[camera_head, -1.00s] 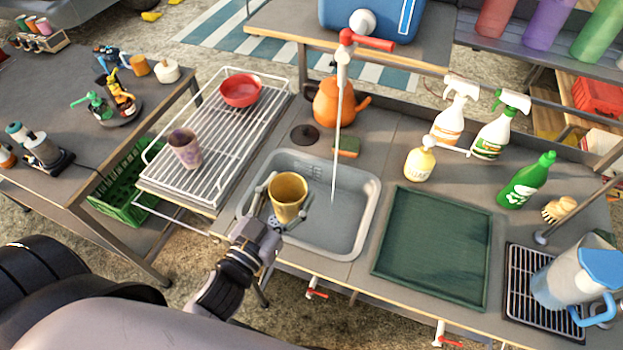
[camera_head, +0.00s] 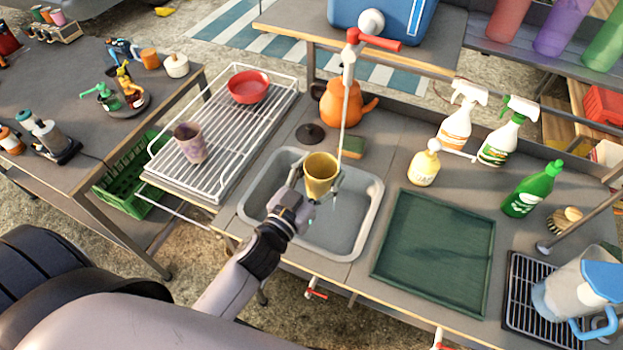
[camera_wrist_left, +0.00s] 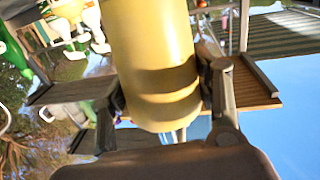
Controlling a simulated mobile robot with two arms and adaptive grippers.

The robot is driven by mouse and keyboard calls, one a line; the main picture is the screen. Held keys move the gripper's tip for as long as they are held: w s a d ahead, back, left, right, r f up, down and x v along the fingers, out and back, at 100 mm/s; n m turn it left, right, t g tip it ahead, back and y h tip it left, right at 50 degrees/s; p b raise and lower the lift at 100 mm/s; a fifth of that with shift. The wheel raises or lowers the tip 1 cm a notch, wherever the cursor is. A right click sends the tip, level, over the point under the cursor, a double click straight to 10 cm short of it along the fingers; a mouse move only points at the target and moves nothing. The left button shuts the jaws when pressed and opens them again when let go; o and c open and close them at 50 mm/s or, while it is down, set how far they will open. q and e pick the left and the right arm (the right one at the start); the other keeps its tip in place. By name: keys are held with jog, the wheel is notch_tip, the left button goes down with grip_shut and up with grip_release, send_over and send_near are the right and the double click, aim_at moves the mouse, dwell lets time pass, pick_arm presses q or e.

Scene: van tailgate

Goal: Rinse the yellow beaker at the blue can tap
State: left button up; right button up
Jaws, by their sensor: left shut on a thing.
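The yellow beaker (camera_head: 320,178) is held mouth up over the grey sink basin (camera_head: 366,215). My left gripper (camera_head: 312,196) is shut around it, with a finger on either side; the left wrist view shows its yellow wall (camera_wrist_left: 155,60) close up between the fingers. The blue can (camera_head: 388,14) stands on the shelf at the back, with its red-handled tap (camera_head: 372,42). My right gripper is not in view.
A wire rack (camera_head: 222,150) with a red bowl (camera_head: 248,87) and a purple cup (camera_head: 190,143) stands left of the sink. An orange kettle (camera_head: 342,103) and a sponge (camera_head: 353,147) are behind it. A bare green mat (camera_head: 435,250) lies to the right.

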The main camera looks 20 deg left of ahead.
aim_at(331, 170)
pick_arm(q)
jog(key=w, duration=0.1)
jog(key=w+d, duration=0.1)
jog(key=w, duration=0.1)
jog(key=w+f, duration=0.1)
jog(key=shift+w+d+b, duration=0.3)
jog(key=shift+w+b, duration=0.05)
jog(key=shift+w+d+f, duration=0.15)
jog(key=shift+w, duration=0.45)
jog(key=shift+d, duration=0.1)
jog(key=shift+s+d, duration=0.25)
jog(key=shift+d, duration=0.3)
jog(key=shift+w+a, duration=0.1)
jog(key=shift+a, duration=0.2)
jog(key=shift+w+a, duration=0.1)
jog(key=shift+a, duration=0.25)
